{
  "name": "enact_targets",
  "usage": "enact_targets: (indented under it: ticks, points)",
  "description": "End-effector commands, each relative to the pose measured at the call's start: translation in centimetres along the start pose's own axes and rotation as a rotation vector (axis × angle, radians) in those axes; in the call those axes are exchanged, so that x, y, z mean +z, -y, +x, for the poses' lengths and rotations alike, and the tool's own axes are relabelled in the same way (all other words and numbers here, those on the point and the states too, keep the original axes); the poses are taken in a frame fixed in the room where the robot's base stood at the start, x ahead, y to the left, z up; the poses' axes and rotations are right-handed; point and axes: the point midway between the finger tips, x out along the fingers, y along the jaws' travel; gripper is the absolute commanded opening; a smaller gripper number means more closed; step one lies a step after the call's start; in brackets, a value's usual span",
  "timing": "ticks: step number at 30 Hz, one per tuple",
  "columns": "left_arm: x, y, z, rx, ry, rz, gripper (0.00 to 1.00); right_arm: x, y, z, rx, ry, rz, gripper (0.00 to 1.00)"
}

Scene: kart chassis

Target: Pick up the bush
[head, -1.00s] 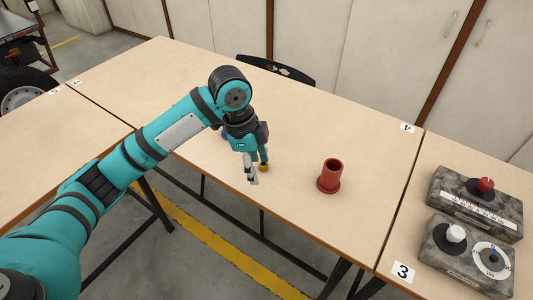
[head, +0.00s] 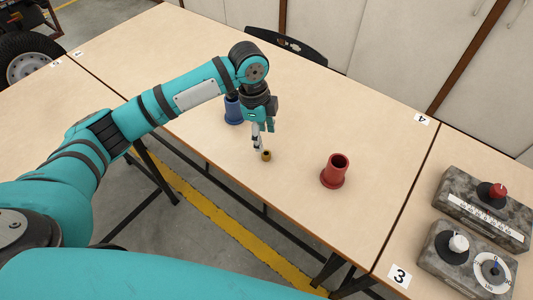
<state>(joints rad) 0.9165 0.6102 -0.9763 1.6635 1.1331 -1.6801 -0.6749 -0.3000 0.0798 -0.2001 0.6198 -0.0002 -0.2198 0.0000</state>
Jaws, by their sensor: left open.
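A small brass-coloured bush (head: 266,156) stands on the wooden table, near the table's front edge. My left gripper (head: 262,142) points down just behind and above it, open, with one pale finger close to the bush's left side. I cannot tell whether that finger touches it. A red flanged cylinder (head: 335,171) stands upright to the right. A blue flanged cylinder (head: 233,110) stands behind and to the left, partly covered by my left arm. My right gripper is out of view.
Two grey control boxes with knobs (head: 487,205) (head: 466,257) sit on the adjoining table at the right. A black chair (head: 287,45) stands behind the table. Bare tabletop lies between the red cylinder and the right seam.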

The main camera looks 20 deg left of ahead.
Motion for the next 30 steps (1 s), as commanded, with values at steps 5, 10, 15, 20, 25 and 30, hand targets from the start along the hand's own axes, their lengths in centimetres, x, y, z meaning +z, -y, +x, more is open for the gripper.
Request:
enact_targets:
  ticks: [5, 10, 15, 20, 25, 30]
  points:
    - [0.0, 0.0, 1.9, 0.001, 0.000, -0.001, 0.54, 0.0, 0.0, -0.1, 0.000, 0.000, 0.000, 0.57]
    - [0.0, 0.0, 3.1, 0.001, 0.000, 0.000, 0.54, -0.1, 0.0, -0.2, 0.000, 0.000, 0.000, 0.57]
    - [0.0, 0.1, 5.8, 0.001, 0.000, -0.001, 0.54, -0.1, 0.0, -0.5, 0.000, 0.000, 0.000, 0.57]
    - [0.0, 0.1, 7.2, 0.001, 0.000, 0.000, 0.54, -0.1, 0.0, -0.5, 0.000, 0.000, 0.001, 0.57]
    - [0.0, 0.1, 7.3, -0.001, 0.000, 0.001, 0.54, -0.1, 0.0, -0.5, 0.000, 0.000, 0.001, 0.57]
    - [0.0, 0.1, 7.3, -0.001, 0.000, 0.001, 0.39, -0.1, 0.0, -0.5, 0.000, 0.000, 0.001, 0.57]
